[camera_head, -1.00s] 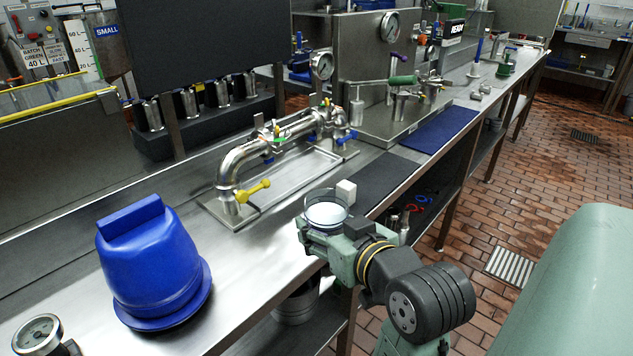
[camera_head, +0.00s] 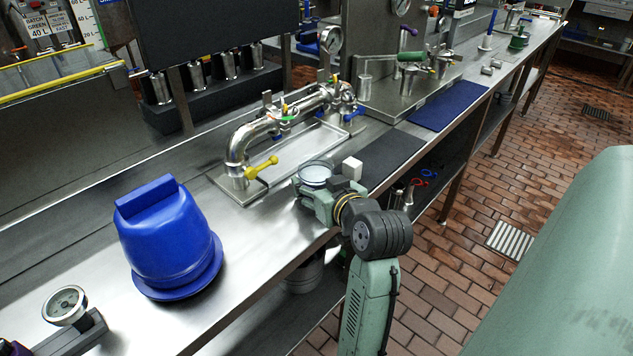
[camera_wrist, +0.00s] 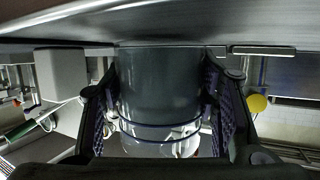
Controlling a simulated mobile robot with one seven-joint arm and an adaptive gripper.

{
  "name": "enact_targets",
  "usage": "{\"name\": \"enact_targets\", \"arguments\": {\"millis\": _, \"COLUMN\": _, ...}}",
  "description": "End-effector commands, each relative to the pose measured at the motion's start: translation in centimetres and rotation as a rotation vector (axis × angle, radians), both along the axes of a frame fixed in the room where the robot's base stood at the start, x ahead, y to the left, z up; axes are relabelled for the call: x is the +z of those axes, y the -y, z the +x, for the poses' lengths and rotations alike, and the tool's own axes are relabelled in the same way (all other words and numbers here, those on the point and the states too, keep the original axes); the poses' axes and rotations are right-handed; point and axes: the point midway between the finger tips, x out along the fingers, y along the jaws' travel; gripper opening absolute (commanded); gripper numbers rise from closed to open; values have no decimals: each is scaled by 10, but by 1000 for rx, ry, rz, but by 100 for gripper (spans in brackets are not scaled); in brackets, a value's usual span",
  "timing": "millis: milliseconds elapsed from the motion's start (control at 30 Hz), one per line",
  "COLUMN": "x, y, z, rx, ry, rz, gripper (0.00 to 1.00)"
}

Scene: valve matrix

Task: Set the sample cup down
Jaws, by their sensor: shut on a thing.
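The sample cup (camera_head: 314,173) is a round, pale cup with a clear rim, seen upright in the head view over the front part of the steel bench (camera_head: 245,238). In the head view my gripper (camera_head: 314,186) hides the cup's lower part. The wrist view shows a metal surface close to the cup's end; I cannot tell whether they touch.
A white block (camera_head: 352,168) stands right beside the cup, near a dark mat (camera_head: 388,158). A pipe with a yellow-handled valve (camera_head: 262,168) stands behind on a tray. A blue hood-shaped object (camera_head: 168,235) is at left. Bare bench lies between it and my gripper.

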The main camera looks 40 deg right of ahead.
Motion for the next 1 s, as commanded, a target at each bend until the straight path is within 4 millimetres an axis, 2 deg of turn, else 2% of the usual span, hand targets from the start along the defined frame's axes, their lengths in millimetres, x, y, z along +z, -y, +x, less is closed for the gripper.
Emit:
{"name": "enact_targets", "arguments": {"millis": 267, "x": -4, "y": 0, "z": 0, "rx": 0, "ry": 2, "rz": -2, "gripper": 14}}
{"name": "enact_targets", "arguments": {"millis": 300, "x": -3, "y": 0, "z": 0, "rx": 0, "ry": 1, "rz": 0, "gripper": 56}}
{"name": "enact_targets", "arguments": {"millis": 500, "x": -3, "y": 0, "z": 0, "rx": 0, "ry": 0, "rz": 0, "gripper": 70}}
{"name": "enact_targets", "arguments": {"millis": 600, "x": -3, "y": 0, "z": 0, "rx": 0, "ry": 0, "rz": 0, "gripper": 74}}
{"name": "enact_targets", "arguments": {"millis": 933, "x": 3, "y": 0, "z": 0, "rx": -1, "ry": 1, "rz": -1, "gripper": 74}}
{"name": "enact_targets", "arguments": {"millis": 1000, "x": 3, "y": -1, "z": -6, "rx": -2, "ry": 3, "rz": -2, "gripper": 74}}
